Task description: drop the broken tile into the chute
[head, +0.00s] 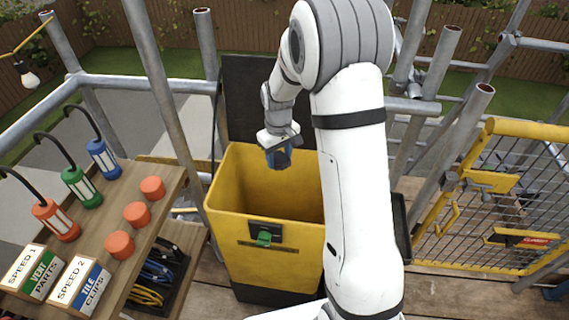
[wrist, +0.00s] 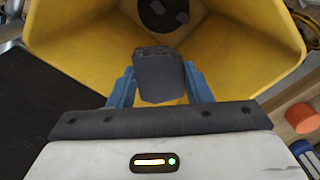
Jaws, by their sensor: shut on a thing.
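The broken tile (wrist: 160,78) is a dark grey piece with a rough, jagged far edge. My gripper (wrist: 160,85) is shut on it, with one blue finger on each side. The chute (head: 232,232) is a tall yellow box with an open top. Its yellow inner walls (wrist: 85,45) surround the tile in the wrist view. In the head view my gripper (head: 279,158) hangs over the chute's mouth, pointing down. The tile is too small there to make out clearly. Part of the chute's right side is hidden by my arm.
A black lid (head: 250,95) stands raised behind the chute. Grey fragments (wrist: 157,7) lie in the dark opening at its bottom. A wooden shelf (head: 160,205) with tools and orange caps stands left. A yellow mesh gate (head: 500,195) and scaffold poles stand right.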

